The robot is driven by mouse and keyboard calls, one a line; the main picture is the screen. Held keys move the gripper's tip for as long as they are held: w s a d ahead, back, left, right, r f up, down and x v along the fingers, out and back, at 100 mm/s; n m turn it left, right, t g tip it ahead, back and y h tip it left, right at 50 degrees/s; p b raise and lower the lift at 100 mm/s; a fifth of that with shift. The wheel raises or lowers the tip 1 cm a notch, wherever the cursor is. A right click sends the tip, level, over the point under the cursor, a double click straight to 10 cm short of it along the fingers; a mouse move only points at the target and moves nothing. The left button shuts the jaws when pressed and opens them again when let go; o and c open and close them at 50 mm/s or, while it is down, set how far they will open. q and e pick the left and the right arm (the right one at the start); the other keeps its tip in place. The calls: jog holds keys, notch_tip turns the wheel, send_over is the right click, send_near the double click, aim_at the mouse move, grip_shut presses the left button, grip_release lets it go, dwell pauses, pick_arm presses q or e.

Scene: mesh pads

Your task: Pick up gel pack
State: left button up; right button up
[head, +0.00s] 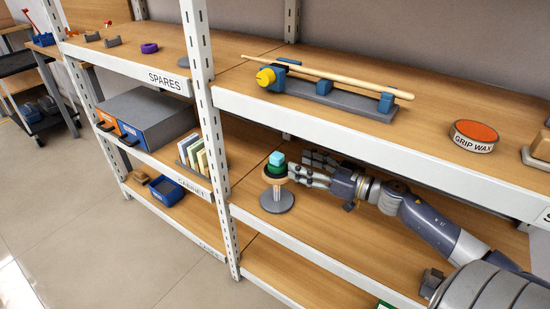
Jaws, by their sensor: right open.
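My right gripper (299,165) reaches in from the right under the upper shelf. It is open, with its fingers just right of the block and the stand's top. I cannot tell whether a finger touches them. Nothing shows between the fingers. My left gripper is not in view.
The upper shelf (340,122) lies close above my right arm. It carries a grey rack with a rod (330,92) and a grip wax tin (474,135). A white upright post (212,130) stands left of the stand. Card-like items (192,155) and drawers (150,118) are further left.

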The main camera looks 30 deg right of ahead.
aim_at(282, 157)
jog(key=x, duration=0.3)
jog(key=shift+w, duration=0.3)
pick_arm(q)
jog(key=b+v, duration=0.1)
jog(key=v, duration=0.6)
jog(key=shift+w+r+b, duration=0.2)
jog(key=shift+b, duration=0.2)
pick_arm(e)
jog(key=shift+x, duration=2.7)
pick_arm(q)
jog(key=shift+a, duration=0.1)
pick_arm(e)
jog(key=c, duration=1.1)
